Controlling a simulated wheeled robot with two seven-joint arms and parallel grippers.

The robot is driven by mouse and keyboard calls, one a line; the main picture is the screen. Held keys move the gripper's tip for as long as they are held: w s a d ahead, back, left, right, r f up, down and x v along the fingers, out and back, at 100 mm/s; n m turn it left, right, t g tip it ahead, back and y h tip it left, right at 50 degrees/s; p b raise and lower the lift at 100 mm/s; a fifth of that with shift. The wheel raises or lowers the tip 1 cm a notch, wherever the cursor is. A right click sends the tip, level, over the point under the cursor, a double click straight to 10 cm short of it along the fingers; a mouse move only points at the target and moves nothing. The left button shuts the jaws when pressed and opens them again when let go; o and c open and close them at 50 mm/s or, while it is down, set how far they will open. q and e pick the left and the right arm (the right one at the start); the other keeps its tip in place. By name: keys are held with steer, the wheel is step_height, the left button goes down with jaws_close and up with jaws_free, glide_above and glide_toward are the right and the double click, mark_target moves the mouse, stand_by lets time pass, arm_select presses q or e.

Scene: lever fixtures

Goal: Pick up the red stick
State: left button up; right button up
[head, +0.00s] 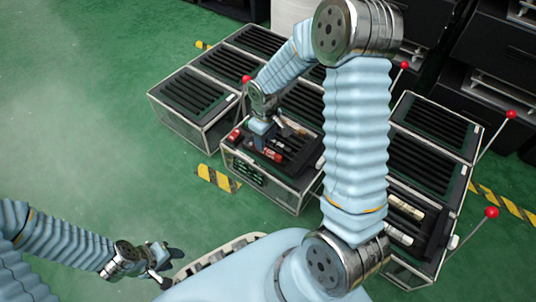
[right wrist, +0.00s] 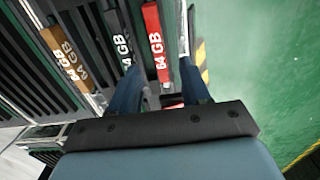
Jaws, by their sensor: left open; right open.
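The red stick (right wrist: 155,42), marked 64 GB, lies in a slotted rack in the right wrist view. In the head view, a red and white piece that seems to be the same stick (head: 268,155) shows in the front middle rack. My right gripper (right wrist: 160,82) is open over the rack, its fingers to either side of the red stick's near end. I cannot tell if they touch it. In the head view this gripper (head: 264,138) points down at the rack. My left gripper (head: 168,262) is open and empty over the floor at lower left.
A black 64 GB stick (right wrist: 118,38) and a brown stick (right wrist: 66,54) lie left of the red one. Other slotted racks (head: 195,95) stand around. Pale sticks (head: 406,207) lie in the right rack. Red-knobbed levers (head: 511,114) stick up at right. Green floor (head: 80,110) is clear at left.

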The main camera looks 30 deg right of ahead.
mark_target(268, 154)
step_height(268, 154, down, 4)
steer(key=shift+w+f+b, duration=0.1)
steer(key=shift+f+b, duration=0.15)
steer(key=shift+b, duration=0.35)
steer(key=shift+f, duration=0.25)
jaws_close()
